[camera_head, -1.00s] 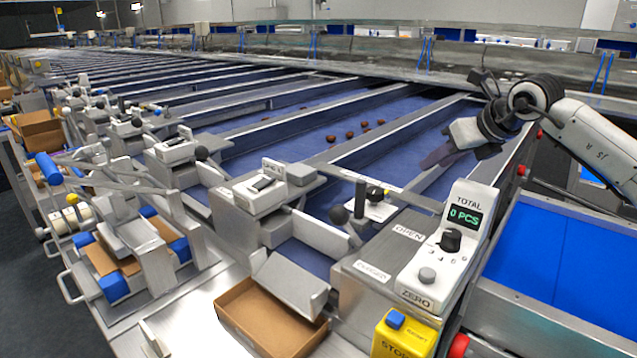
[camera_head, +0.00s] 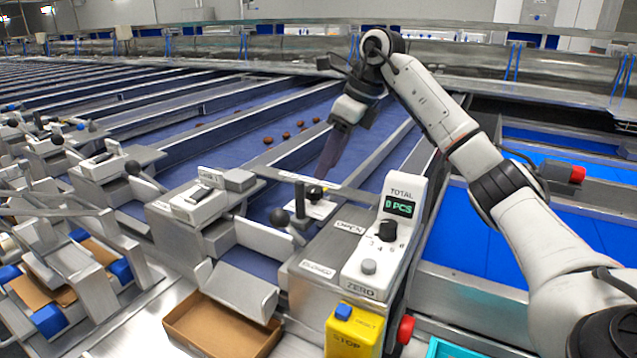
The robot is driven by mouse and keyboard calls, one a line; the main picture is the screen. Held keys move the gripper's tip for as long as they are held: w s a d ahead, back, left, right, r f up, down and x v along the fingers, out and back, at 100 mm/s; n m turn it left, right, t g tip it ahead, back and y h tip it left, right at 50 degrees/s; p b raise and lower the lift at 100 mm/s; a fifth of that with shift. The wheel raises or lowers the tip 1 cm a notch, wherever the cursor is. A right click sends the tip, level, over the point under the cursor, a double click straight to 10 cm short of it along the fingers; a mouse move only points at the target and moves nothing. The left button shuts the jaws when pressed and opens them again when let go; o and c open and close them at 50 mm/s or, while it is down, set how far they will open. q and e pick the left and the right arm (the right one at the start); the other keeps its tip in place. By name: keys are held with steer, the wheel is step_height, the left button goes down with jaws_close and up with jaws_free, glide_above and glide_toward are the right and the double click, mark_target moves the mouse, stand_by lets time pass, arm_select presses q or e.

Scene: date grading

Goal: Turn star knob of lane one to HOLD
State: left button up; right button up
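A small black knob (camera_head: 315,193), which looks like the star knob, sits on a white plate (camera_head: 318,209) beside the lane nearest my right arm. Its pointer setting and any HOLD mark are too small to read. My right gripper (camera_head: 325,172) points down just above and behind this knob. Its dark fingers overlap in this view, so I cannot tell whether they are open or whether they touch the knob. My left gripper is not in view.
A counter box (camera_head: 366,262) reading "0 PCS" has a black dial (camera_head: 387,231). A yellow stop box (camera_head: 352,331), a cardboard box (camera_head: 222,327) and several dates (camera_head: 285,136) on the blue lane are nearby.

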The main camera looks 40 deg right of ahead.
mark_target(316, 189)
steer(key=x, duration=0.6)
steer(key=shift+w+f, duration=0.15)
steer(key=shift+w, duration=0.05)
steer(key=shift+c, duration=0.4)
steer(key=c, duration=0.7)
